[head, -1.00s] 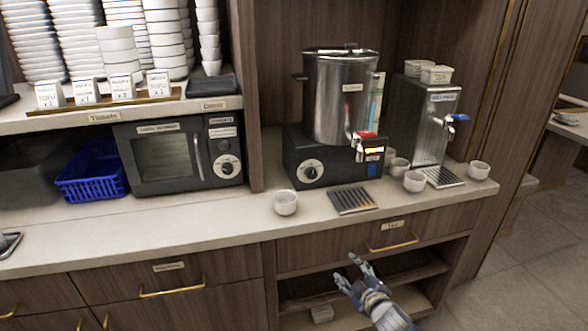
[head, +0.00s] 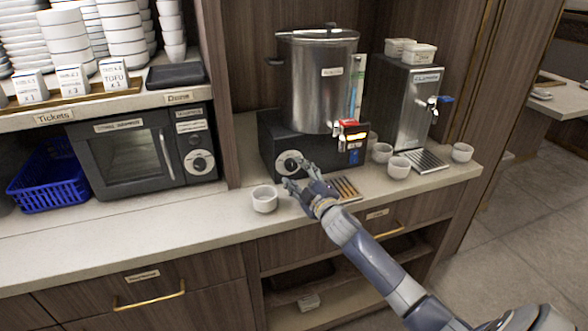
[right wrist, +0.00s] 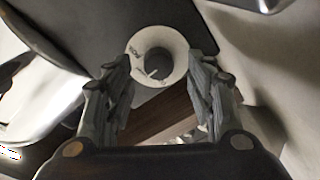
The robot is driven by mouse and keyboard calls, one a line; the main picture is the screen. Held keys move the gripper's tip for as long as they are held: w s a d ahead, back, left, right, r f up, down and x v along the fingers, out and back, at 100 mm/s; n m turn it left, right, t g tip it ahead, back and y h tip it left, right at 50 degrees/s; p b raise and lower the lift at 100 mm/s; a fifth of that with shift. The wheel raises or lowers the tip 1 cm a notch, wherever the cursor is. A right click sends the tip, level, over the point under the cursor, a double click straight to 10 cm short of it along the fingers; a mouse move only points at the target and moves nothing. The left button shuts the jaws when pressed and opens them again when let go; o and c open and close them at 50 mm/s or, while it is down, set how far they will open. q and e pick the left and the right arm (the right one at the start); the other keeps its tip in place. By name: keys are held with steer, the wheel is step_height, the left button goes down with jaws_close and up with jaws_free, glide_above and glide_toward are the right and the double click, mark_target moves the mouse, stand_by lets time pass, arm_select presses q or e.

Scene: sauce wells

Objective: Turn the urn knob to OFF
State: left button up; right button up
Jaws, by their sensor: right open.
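The urn (head: 318,85) is a tall steel cylinder on a black base, with a red-handled tap at its front right. Its knob (head: 290,165) is a dark dial on a white round plate on the base's front left. In the right wrist view the knob (right wrist: 158,63) shows beyond the fingertips, roughly centred between them. My right gripper (head: 297,174) is open and empty, just in front of the knob; it also shows in the right wrist view (right wrist: 163,80). I cannot tell whether the fingers touch the knob. The dial lettering is too small to read surely. My left gripper is out of view.
A white cup (head: 264,199) stands on the counter left of my gripper. A drip tray (head: 344,190) lies partly behind my arm. More cups (head: 398,167) and a steel dispenser (head: 405,105) stand at right. A microwave (head: 140,150) stands at left.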

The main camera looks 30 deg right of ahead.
mark_target(291, 165)
steer(key=shift+w+r, duration=0.1)
steer(key=shift+w, duration=0.55)
steer(key=shift+w+d, duration=0.15)
steer(key=shift+w, duration=0.6)
steer(key=c, duration=1.1)
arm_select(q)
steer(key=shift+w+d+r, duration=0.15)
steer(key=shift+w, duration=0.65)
arm_select(e)
steer(key=shift+o, duration=0.2)
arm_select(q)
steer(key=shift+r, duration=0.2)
arm_select(e)
steer(key=shift+r+n, duration=0.1)
steer(key=shift+n, duration=0.3)
steer(key=n+p, duration=0.2)
steer(key=n, duration=0.3)
steer(key=shift+r+g+p, duration=0.1)
steer(key=shift+g+p, duration=0.2)
arm_select(q)
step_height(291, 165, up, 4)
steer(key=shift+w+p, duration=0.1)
steer(key=shift+p, duration=0.85)
arm_select(e)
steer(key=n, duration=0.5)
steer(key=shift+g+h, duration=0.3)
steer(key=shift+n, duration=0.4)
